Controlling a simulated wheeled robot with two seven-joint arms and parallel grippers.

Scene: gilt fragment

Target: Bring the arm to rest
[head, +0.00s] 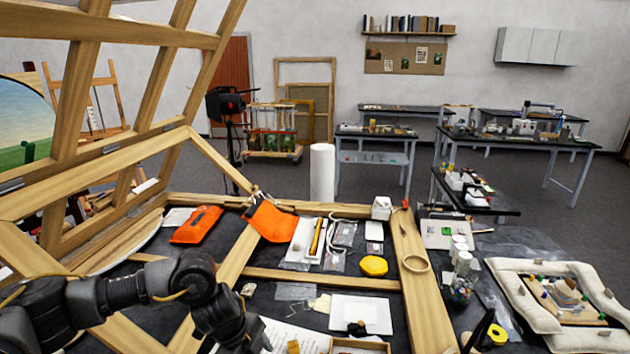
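My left arm, black with a yellow cable, comes in from the left over the near left part of the workbench. Its lower end (248,332) hangs low by a printed sheet (290,338) near the bottom edge. The fingers cannot be made out, so whether this gripper is open or shut does not show. My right gripper is not clearly in view. A dark slanted shape with yellow beside it stands at the bottom right, and I cannot tell what it is.
A wooden lattice frame (110,178) rises at left. A cushioned tray (520,275) holds fragments at right. Open floor lies behind.

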